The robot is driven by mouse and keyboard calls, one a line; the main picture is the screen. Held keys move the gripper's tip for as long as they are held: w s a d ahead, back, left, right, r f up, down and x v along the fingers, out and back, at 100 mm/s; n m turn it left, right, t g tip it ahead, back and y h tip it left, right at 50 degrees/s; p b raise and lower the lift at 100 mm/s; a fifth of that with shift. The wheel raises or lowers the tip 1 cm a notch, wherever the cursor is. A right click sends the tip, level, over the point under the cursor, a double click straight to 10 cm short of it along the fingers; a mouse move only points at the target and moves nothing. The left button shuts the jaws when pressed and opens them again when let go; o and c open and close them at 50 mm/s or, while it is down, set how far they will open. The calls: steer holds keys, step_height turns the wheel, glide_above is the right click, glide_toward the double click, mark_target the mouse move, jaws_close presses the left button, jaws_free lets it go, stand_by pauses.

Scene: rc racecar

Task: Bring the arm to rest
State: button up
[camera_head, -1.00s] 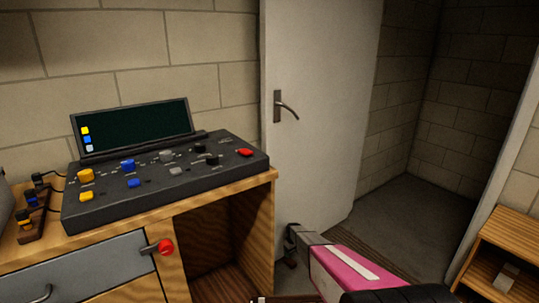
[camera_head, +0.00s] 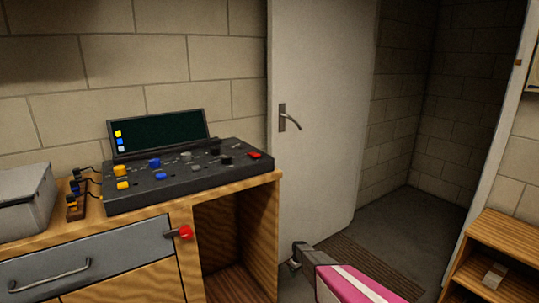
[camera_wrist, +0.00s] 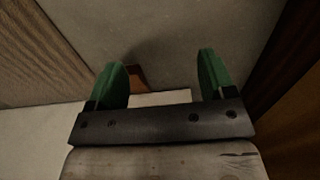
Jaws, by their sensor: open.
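My gripper (camera_wrist: 163,82) is open in the wrist view, with its two green fingers apart and nothing between them. In the head view my pink arm reaches up from the bottom edge, and the gripper end (camera_head: 300,256) is low in front of the white door (camera_head: 325,110), right of the desk (camera_head: 262,225). The fingers are too small there to make out. The gripper looks clear of the desk, though I cannot tell the exact gap. A grey surface lies beyond the fingers in the wrist view.
A control console (camera_head: 185,180) with coloured knobs and a dark screen (camera_head: 160,133) stands on the desk. A grey box (camera_head: 25,200) is at the left. A drawer (camera_head: 85,258) has a red-knobbed lever (camera_head: 184,232) beside it. A wooden shelf (camera_head: 505,235) stands right of the open doorway.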

steer(key=s+d+r+m, duration=0.1)
steer(key=s+r+m, duration=0.2)
steer(key=s+r, duration=1.4)
steer(key=s+d+r+m, duration=0.1)
steer(key=s+r+m, duration=0.2)
steer(key=s+r, duration=1.5)
step_height(320, 180, up, 8)
steer(key=shift+s+d+f+m, duration=0.1)
steer(key=shift+s+d+m, duration=0.15)
steer(key=shift+m, duration=0.15)
